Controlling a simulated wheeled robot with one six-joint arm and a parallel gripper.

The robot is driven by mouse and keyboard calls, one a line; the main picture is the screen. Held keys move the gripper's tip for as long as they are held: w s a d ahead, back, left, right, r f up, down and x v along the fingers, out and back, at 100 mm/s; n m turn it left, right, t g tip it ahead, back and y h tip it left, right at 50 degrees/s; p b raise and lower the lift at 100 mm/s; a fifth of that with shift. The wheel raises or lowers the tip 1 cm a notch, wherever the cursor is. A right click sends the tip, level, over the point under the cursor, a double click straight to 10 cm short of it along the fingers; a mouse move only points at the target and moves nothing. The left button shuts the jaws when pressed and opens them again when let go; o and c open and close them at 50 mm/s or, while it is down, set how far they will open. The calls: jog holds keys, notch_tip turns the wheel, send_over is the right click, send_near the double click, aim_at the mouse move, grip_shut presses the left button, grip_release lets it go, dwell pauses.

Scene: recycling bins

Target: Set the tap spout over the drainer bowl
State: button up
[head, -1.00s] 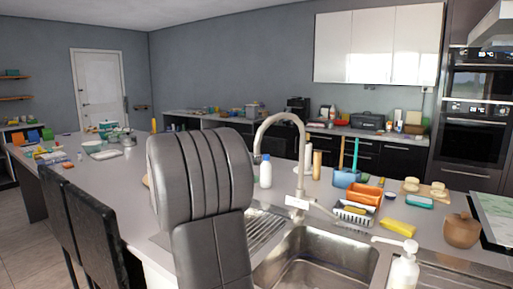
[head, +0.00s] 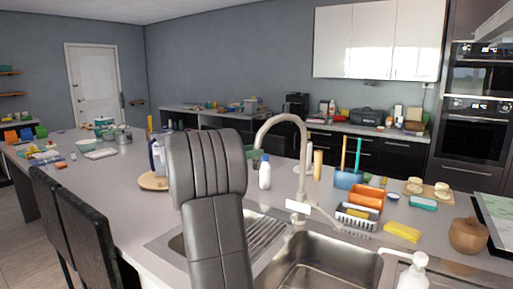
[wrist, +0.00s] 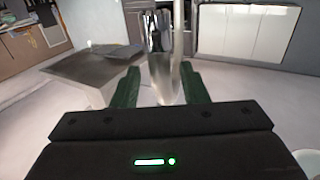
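The tap (head: 302,150) is a tall pale metal arch behind the sink. Its spout end (head: 258,143) hangs left of the upright. The main sink bowl (head: 325,268) is at front centre; the ribbed drainer (head: 262,230) lies left of it, partly hidden by my arm. In the wrist view, the shiny spout (wrist: 158,45) stands between the green fingers of my gripper (wrist: 158,82). The fingers are apart, one each side; contact is unclear. In the head view, my arm hides most of the gripper; a green part shows just below the spout end.
A white bottle (head: 265,172) stands behind the drainer. A dish rack (head: 357,217), a blue caddy (head: 348,178) and a yellow sponge (head: 402,232) lie right of the tap. A soap dispenser (head: 414,272) is at front right. Black chairs (head: 85,225) stand at left.

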jog(key=shift+x, duration=1.05)
grip_shut()
jog(key=shift+s+d+f+b, duration=0.1)
jog(key=shift+f+b, duration=0.05)
jog(key=shift+b, duration=0.15)
